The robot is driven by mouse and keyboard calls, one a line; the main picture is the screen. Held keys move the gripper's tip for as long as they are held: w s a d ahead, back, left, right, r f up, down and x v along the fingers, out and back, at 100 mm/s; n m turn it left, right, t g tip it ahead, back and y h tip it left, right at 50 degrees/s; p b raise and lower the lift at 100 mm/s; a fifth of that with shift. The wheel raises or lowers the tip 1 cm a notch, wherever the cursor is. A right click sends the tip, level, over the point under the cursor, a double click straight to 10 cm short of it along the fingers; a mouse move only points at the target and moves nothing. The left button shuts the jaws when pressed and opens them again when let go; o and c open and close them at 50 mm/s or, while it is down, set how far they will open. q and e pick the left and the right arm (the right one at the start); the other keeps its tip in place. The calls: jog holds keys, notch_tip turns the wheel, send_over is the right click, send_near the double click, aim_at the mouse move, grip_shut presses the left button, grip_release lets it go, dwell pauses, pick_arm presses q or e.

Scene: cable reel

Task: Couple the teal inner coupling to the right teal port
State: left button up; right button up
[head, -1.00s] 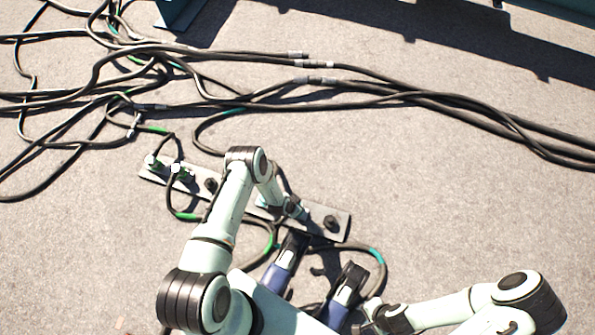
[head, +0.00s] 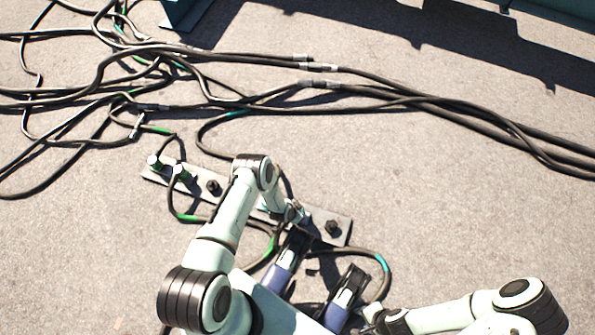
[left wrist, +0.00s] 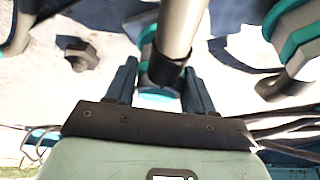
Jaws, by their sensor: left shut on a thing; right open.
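My left gripper (head: 292,213) is over the right half of the grey port plate (head: 317,216) in the head view. In the left wrist view it (left wrist: 160,82) is shut on a teal-banded coupling (left wrist: 160,96). A thick grey cylinder with a dark end hides part of this coupling, so I cannot tell whether it is seated. Another grey coupling with teal rings (left wrist: 292,35) stands beside it. A dark knobbed fitting (head: 333,227) is at the plate's right end. My right gripper (head: 370,314) is open and empty, low in the head view, away from the plate.
Two green-marked couplings (head: 168,167) and another dark fitting (head: 213,187) are on the plate's left half. A cable with a teal band (head: 381,262) loops near my right gripper. Several black cables (head: 400,100) cross the ground behind. Open ground lies at right.

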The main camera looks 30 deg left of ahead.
pick_arm(q)
jog(key=shift+f, duration=0.4)
jog(key=o, duration=1.2)
jog(key=shift+o, duration=0.2)
